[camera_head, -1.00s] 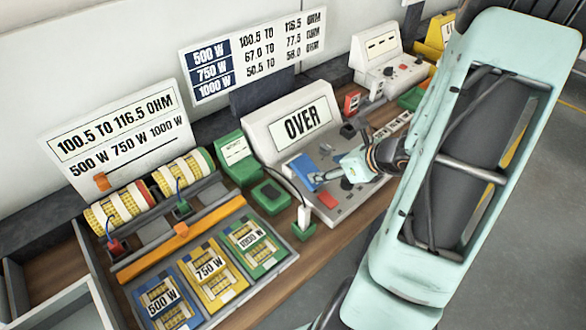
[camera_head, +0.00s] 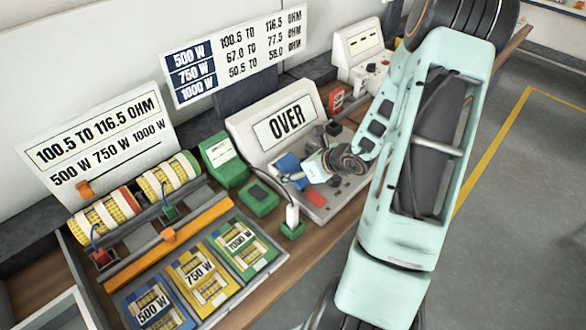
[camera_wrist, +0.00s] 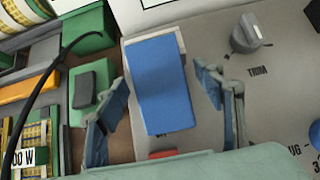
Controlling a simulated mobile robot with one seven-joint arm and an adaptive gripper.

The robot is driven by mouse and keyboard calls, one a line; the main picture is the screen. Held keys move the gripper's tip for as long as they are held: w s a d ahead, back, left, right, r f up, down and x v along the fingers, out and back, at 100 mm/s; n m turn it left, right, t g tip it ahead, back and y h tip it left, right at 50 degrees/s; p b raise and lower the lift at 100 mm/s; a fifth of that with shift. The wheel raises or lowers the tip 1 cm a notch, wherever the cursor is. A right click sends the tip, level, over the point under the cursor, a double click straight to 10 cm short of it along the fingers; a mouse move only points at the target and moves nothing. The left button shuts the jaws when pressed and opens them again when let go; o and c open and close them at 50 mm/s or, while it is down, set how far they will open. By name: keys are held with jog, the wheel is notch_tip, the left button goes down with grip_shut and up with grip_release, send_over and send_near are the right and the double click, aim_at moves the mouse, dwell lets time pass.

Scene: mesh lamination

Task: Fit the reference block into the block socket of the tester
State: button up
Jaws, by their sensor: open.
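A blue block (camera_head: 287,164), which I take to be the reference block, is at the left of the tester's grey panel (camera_head: 350,185), below the display reading OVER (camera_head: 286,123). In the wrist view, the blue block (camera_wrist: 160,90) lies over a pale rectangular frame (camera_wrist: 182,40) that looks like the block socket. The frame's rim shows along the block's top and right; whether the block is seated I cannot tell. My gripper (camera_wrist: 162,80) is open, one finger on each side of the block, with gaps visible. In the head view, my gripper (camera_head: 300,176) partly hides the block.
A green base with a dark pad (camera_head: 260,197) and a green box (camera_head: 224,160) stand left of the tester. A white plug in a green holder (camera_head: 292,220) and a red button (camera_wrist: 163,155) are near its front. A grey knob (camera_wrist: 246,35) is to the right. A dark cable (camera_wrist: 50,75) crosses left.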

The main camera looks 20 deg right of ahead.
jog(key=shift+w+f, duration=0.1)
jog(key=c, duration=1.6)
jog(key=shift+o, duration=0.2)
